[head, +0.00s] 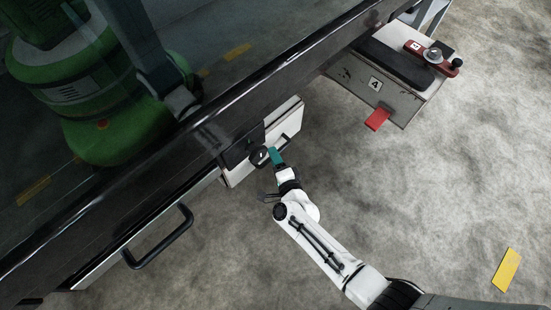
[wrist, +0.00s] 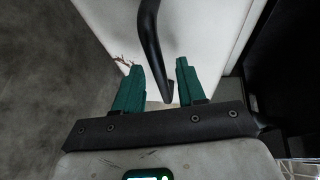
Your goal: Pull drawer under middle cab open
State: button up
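A white drawer front (head: 237,176) sits under the dark glossy cab edge (head: 225,120) in the middle of the head view. It also fills the upper middle of the wrist view (wrist: 205,30). A curved black handle (wrist: 150,35) on this front reaches down between my fingers in the wrist view. My gripper (head: 274,156) has teal fingers and is at the drawer front; it also shows in the wrist view (wrist: 160,68). The fingers are apart, one on each side of the handle, with visible gaps. How far the drawer stands out is unclear.
Another black bar handle (head: 160,240) sticks out at the lower left. A grey box unit marked 4 (head: 350,80), with a red tab (head: 377,119), is at the upper right. A yellow floor mark (head: 506,270) lies at the lower right. The concrete floor around my arm is clear.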

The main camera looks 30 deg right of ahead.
grip_shut()
dwell(0.3)
dwell(0.3)
